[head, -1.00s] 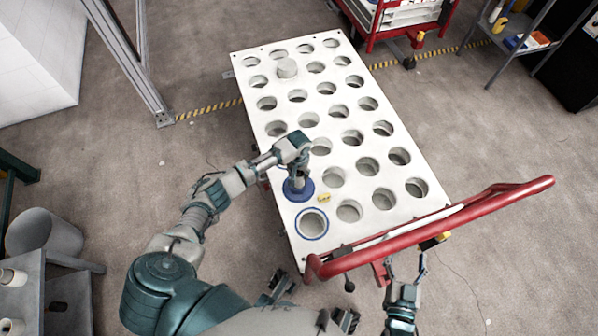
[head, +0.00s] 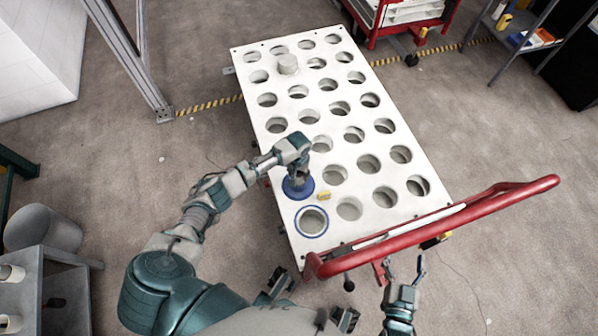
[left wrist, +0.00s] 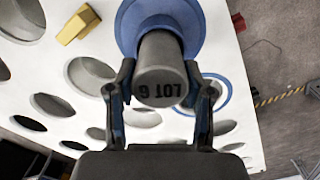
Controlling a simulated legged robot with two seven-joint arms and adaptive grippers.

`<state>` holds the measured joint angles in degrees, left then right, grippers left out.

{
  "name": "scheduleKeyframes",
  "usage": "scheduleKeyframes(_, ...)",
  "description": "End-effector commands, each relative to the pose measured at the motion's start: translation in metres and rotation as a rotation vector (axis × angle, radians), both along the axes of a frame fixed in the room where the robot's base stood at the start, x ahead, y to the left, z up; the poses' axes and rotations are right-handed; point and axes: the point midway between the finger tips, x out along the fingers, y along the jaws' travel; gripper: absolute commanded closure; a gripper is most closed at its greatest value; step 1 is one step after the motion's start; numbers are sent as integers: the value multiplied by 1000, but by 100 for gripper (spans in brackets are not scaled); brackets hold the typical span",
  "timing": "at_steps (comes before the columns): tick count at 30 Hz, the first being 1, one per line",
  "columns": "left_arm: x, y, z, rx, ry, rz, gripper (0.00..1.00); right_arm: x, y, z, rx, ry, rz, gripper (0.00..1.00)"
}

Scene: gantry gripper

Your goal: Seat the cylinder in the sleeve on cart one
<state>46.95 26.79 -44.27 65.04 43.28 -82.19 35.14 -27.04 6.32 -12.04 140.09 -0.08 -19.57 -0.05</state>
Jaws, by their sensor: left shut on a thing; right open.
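A grey cylinder (left wrist: 162,85) with dark lettering on its end is between the fingers of my left gripper (left wrist: 160,78), which is shut on it. In the head view my left gripper (head: 298,176) is over the near left part of the white cart top (head: 325,205). A wide blue disc (head: 298,188) surrounds the cylinder's far end; I cannot tell whether it belongs to the cylinder or the cart. Just nearer, an empty hole has a blue ring (head: 312,235), perhaps the sleeve.
The cart top has many open round holes, and one far hole holds a grey cylinder (head: 288,63). A small yellow block (head: 323,196) lies beside the blue disc. The red handle (head: 440,228) crosses the near edge. A red cart (head: 400,20) and shelf stand behind.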

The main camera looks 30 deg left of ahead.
Motion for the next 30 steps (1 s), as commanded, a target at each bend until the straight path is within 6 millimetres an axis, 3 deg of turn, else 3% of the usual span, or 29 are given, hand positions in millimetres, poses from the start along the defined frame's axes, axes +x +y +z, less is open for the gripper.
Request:
scheduleKeyframes(18, 0, 0, -15, -1, 0, 0, 100, -1, 0, -10, 0, 10, 0, 24)
scheduleKeyframes(19, 0, 0, -14, -1, 0, 0, 44, -1, 0, -10, 0, 9, 0, 24)
scheduleKeyframes(22, 0, 0, -14, -1, -1, 0, 19, -1, 0, -9, 0, 9, 0, 24)
scheduleKeyframes(30, -1, 0, -15, 1, 2, 0, 19, -1, 0, -10, 0, 9, 0, 24)
